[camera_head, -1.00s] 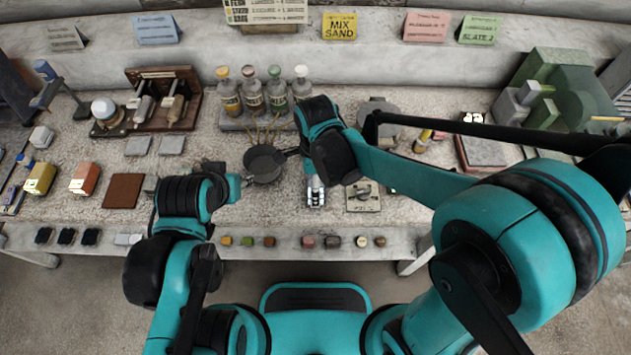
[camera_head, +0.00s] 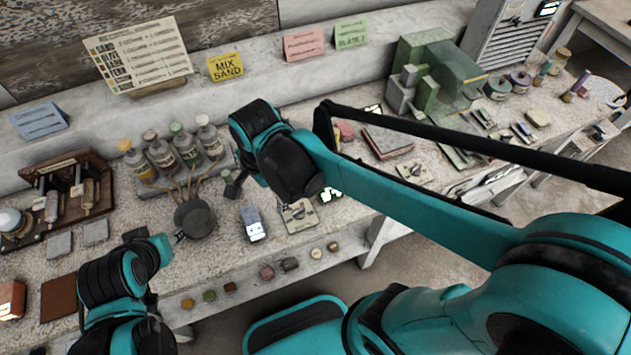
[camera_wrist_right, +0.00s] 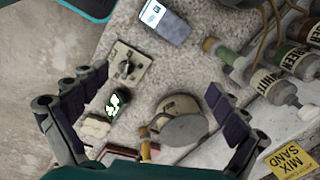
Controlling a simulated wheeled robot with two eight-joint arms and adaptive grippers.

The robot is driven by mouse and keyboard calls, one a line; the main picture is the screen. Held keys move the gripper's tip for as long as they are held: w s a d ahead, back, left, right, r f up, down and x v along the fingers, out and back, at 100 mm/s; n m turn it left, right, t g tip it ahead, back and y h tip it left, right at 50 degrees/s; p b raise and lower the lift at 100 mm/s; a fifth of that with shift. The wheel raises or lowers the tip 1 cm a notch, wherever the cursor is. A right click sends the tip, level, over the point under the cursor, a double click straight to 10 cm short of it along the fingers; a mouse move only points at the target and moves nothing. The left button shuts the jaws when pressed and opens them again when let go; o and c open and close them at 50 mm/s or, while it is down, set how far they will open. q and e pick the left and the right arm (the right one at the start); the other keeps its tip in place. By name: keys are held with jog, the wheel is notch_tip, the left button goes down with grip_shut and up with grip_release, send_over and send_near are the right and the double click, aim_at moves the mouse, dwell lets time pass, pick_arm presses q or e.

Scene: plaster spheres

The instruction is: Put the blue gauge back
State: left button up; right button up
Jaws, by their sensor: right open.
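A blue-grey device with a bright display, which looks like the blue gauge (camera_head: 253,222), lies on the speckled bench top right of the dark round pan. It also shows at the top of the right wrist view (camera_wrist_right: 165,22). My right gripper (camera_wrist_right: 156,85) is open and empty above the bench, its two dark padded fingers apart. The gauge lies beyond its fingertips, not between them. In the head view my right wrist hides most of that gripper.
A metal plate with a knob (camera_head: 299,216) lies beside the gauge. The dark pan (camera_head: 195,218) and several capped bottles (camera_head: 163,157) stand to its left. A round grey-topped object (camera_wrist_right: 183,122) shows in the wrist view. Small colored blocks line the front ledge.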

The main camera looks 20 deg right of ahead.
jog(key=s+d+n+t, duration=0.2)
jog(key=d+n, duration=0.4)
jog(key=s+d+r+n+t, duration=0.1)
jog(key=s+d+n+t, duration=0.1)
jog(key=d+n, duration=0.4)
jog(key=shift+s+d+r+n+t+h, duration=0.3)
jog(key=shift+s+d+n+t, duration=0.1)
jog(key=shift+n+t, duration=0.3)
